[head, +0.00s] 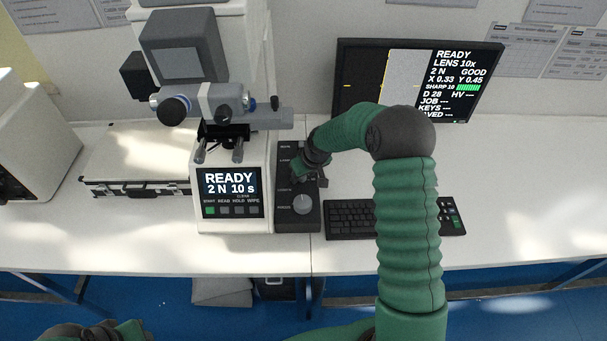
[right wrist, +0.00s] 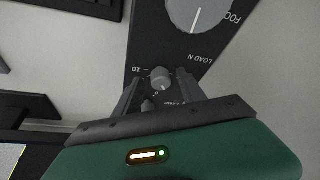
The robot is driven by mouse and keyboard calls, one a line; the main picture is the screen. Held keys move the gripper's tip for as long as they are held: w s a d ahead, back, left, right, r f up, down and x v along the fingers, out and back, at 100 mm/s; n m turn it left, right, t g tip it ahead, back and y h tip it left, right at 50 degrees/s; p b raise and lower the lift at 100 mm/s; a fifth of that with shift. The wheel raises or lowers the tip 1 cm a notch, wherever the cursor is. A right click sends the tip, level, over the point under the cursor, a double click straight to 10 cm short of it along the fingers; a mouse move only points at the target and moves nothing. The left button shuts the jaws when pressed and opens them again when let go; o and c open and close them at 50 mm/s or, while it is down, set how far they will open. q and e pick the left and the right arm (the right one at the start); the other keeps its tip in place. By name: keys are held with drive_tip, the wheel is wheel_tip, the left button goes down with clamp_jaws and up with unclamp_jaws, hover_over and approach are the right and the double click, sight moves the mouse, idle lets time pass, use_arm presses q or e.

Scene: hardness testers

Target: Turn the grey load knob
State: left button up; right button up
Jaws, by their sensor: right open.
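The small grey load knob (right wrist: 161,78) shows in the right wrist view on a dark control panel (right wrist: 150,35), with a "10" mark and a "LOAD N" label near it. My right gripper (right wrist: 159,84) is open, with one finger on each side of the knob; I cannot tell whether they touch it. In the head view the right gripper (head: 311,178) is over the panel and hides this knob. Another small round part (right wrist: 148,106) shows partly between the fingers, near a "LAMP" label. Dark, rounded parts of my left arm show at the lower left edge; its jaws are not clear.
A larger light-grey focus knob (head: 303,204) stands just in front of the right gripper. The tester (head: 232,212), its screen reading "READY 2 N 10 s", is left of the panel. A keyboard (head: 350,219) and monitor (head: 419,80) are to the right. A case (head: 135,187) lies left.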

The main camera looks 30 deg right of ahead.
drive_tip(key=v, duration=1.6)
drive_tip(key=shift+s+r, duration=0.15)
drive_tip(key=shift+r, duration=0.2)
drive_tip(key=s+a+f+g, duration=0.1)
drive_tip(key=s+a+f, duration=0.3)
drive_tip(key=s+a, duration=0.4)
drive_tip(key=s+a+f, duration=0.4)
drive_tip(key=s+a, duration=0.3)
drive_tip(key=s, duration=0.2)
drive_tip(key=shift+s+a+n+g, duration=0.25)
drive_tip(key=shift+a+n+g, duration=0.05)
drive_tip(key=shift+a+g, duration=0.1)
drive_tip(key=shift+a, duration=0.35)
drive_tip(key=shift+d, duration=0.25)
